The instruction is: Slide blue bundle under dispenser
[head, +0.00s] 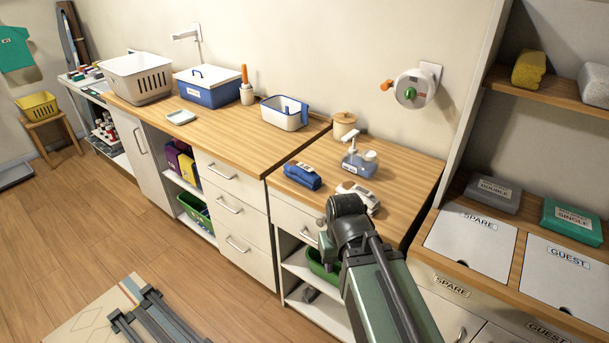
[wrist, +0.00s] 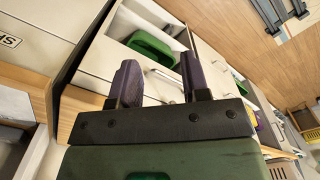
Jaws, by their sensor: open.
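The blue bundle (head: 302,176), with a pale label, lies on the right wooden counter near its front left edge. A round white dispenser (head: 415,90) with a green knob and an orange handle is mounted on the wall above this counter, up and right of the bundle. My gripper (wrist: 160,78) is open and empty in the wrist view, facing the cabinet front. The bundle does not show there. In the head view my arm hides the fingers, in front of the counter and right of the bundle.
A lidded jar (head: 344,125) stands behind the pump bottle. A blue-white tub (head: 284,113) is on the left counter. A green bin (wrist: 152,48) sits on the open shelf below. Counter space under the dispenser looks bare.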

